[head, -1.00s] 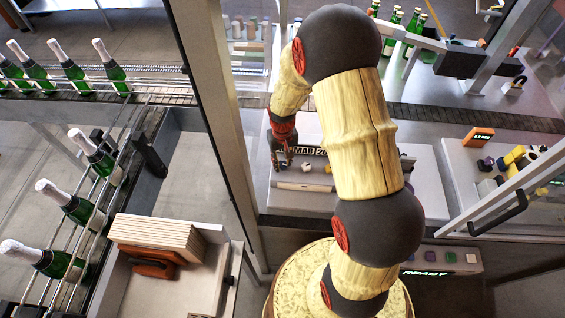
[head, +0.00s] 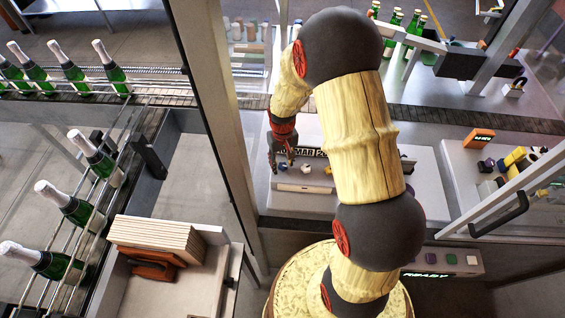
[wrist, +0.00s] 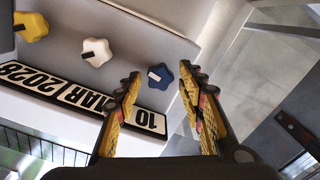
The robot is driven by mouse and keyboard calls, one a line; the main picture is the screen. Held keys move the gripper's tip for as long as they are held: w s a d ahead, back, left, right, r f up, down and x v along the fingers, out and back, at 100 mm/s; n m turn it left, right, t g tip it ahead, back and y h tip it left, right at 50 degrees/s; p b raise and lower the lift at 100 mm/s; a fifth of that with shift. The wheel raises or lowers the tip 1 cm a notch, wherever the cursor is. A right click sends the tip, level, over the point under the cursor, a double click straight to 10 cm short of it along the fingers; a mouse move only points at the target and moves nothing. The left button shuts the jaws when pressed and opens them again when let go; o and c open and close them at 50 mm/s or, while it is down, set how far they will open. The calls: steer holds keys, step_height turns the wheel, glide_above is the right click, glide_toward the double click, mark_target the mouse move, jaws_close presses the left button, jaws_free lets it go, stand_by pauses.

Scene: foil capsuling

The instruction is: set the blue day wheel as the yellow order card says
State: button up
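In the head view my gripper (head: 281,162) points down at the left end of the date strip (head: 316,153). I cannot make out the yellow order card.
A grey panel (head: 300,203) carries the wheels. An upright frame post (head: 222,130) stands left of my arm. Bottles (head: 78,208) line the conveyor at left. An orange display (head: 479,138) and small coloured blocks stand at right, behind a sloping rail with a dark handle (head: 500,217).

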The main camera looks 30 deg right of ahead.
mark_target(282, 165)
steer(key=shift+o, duration=0.3)
step_height(282, 165, up, 12)
stand_by(0.5)
stand_by(0.4)
